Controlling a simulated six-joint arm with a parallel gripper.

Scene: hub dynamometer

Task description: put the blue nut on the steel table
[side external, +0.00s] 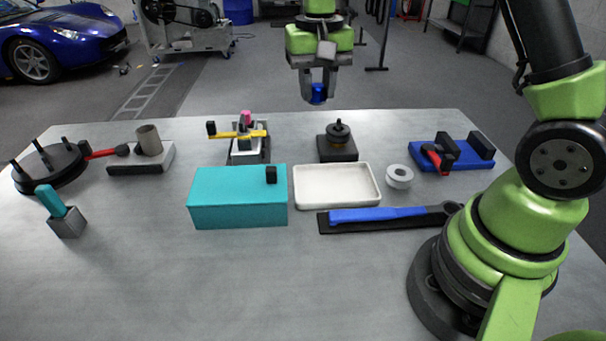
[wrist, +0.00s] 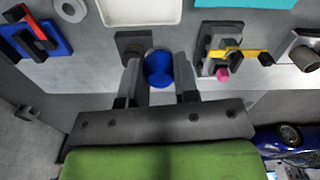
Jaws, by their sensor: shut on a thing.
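My gripper (side external: 318,94) is shut on the blue nut (side external: 318,92) and holds it in the air above the back edge of the table. In the wrist view the blue nut (wrist: 158,70) sits between the two fingers of my gripper (wrist: 160,80). The steel table (side external: 150,270) is a wide grey top that fills the lower part of the side view. Its surface also shows in the wrist view (wrist: 85,75).
A black stand with a knob (side external: 337,145) is nearest below the gripper. A yellow-armed fixture (side external: 247,150), a white tray (side external: 335,200), a teal box (side external: 230,205), a white ring (side external: 399,177), and a blue fixture (side external: 420,162) stand around. The front of the table is clear.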

